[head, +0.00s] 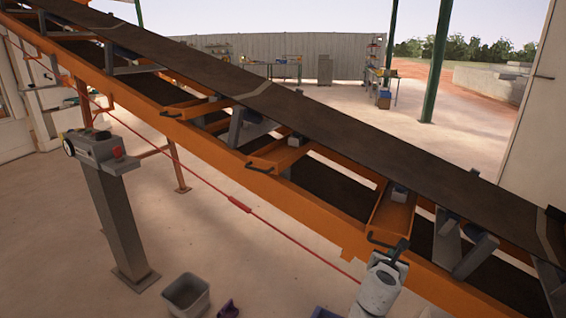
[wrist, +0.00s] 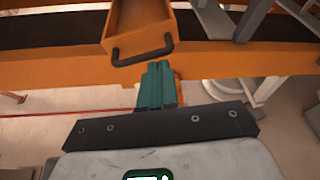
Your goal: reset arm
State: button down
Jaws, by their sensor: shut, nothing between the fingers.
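My gripper (head: 397,252) is at the lower right of the head view, in front of the orange conveyor frame (head: 250,180). In the wrist view its two teal fingers (wrist: 160,66) are together, with nothing between them. Their tips are just below the black handle (wrist: 142,55) of an orange tray (wrist: 140,20). A small gap shows between tips and handle in the picture; the depth between them is hard to tell. In the head view the gripper partly covers that handle's area under the tray (head: 392,215).
The dark conveyor belt (head: 330,130) slopes down to the right. A red pull cord (head: 240,205) runs along its near side. A grey control post (head: 122,225) stands at left. Open floor lies between.

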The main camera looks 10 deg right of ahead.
jog(key=s+f+m+g+y, duration=0.1)
jog(key=s+f+m+g, duration=0.1)
jog(key=s+f+m, duration=0.5)
jog(key=s+a+f+m+g+y, duration=0.15)
jog(key=s+m, duration=0.25)
jog(key=s, duration=0.6)
jog(key=s+f+m+g, duration=0.35)
jog(key=s+m, duration=0.25)
jog(key=s, duration=0.3)
jog(key=s+a+m+g+y, duration=0.1)
jog(key=s+a+m+y, duration=0.2)
jog(key=s, duration=0.9)
jog(key=s+a+r+m+g+y, duration=0.1)
jog(key=s+a+m, duration=0.5)
jog(key=s, duration=0.6)
jog(key=shift+s+a+m+g+y, duration=0.15)
jog(key=shift+s+m+g+y, duration=0.3)
jog(key=shift+m+y, duration=0.6)
jog(key=shift+r, duration=0.1)
